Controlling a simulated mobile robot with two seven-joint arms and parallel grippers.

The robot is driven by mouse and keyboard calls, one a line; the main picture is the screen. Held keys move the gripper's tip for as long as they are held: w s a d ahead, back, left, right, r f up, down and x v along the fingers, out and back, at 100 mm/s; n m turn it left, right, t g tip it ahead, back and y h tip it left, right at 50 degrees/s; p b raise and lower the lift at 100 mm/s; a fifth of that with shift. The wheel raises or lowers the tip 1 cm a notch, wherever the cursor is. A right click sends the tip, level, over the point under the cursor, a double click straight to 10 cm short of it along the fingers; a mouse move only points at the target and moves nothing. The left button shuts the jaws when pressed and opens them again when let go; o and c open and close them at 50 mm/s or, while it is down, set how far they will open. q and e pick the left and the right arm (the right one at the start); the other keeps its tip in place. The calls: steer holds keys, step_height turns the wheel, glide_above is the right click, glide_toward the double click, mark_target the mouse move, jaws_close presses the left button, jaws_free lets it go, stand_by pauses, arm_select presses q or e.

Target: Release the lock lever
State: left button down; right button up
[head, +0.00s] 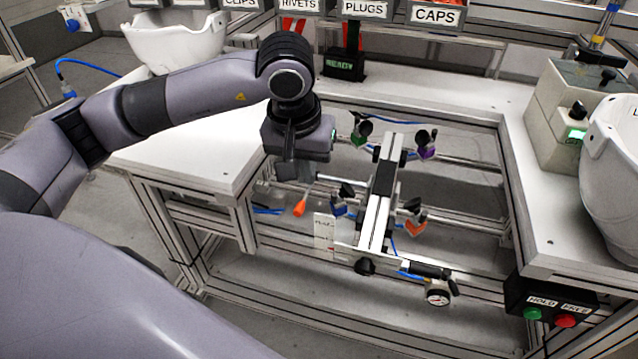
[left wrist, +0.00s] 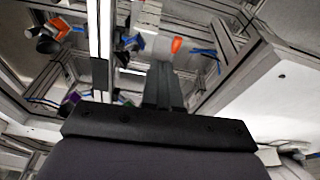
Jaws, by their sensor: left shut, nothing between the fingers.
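A lever with an orange grip (head: 300,207) hangs at the left side of the metal fixture (head: 378,205), and I take it as the lock lever. The orange grip also shows in the left wrist view (left wrist: 177,45), just beyond my fingers. My left gripper (head: 287,176) points down above and slightly left of the lever. Its fingers are together and empty, and they also show in the left wrist view (left wrist: 163,72). They look apart from the orange grip, though the exact gap is hard to tell. My right gripper is not in view.
Clamps with green, purple, blue and orange parts surround the fixture, including an orange clamp (head: 415,226). A button box (head: 550,305) is front right.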

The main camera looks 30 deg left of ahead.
arm_select(q)
steer(key=shift+w+a+r+y, duration=0.3)
steer(key=shift+w+a+r, duration=0.1)
steer(key=shift+a, duration=0.15)
steer(key=shift+w+a+r+y, duration=0.3)
steer(key=shift+w+a, duration=0.1)
steer(key=shift+a, duration=0.1)
steer(key=shift+f, duration=0.1)
steer(key=p, duration=0.1)
glide_toward(302, 205)
steer(key=x, duration=0.5)
steer(key=shift+w+f, duration=0.1)
steer(key=shift+a+f, duration=0.15)
steer(key=shift+f, duration=0.45)
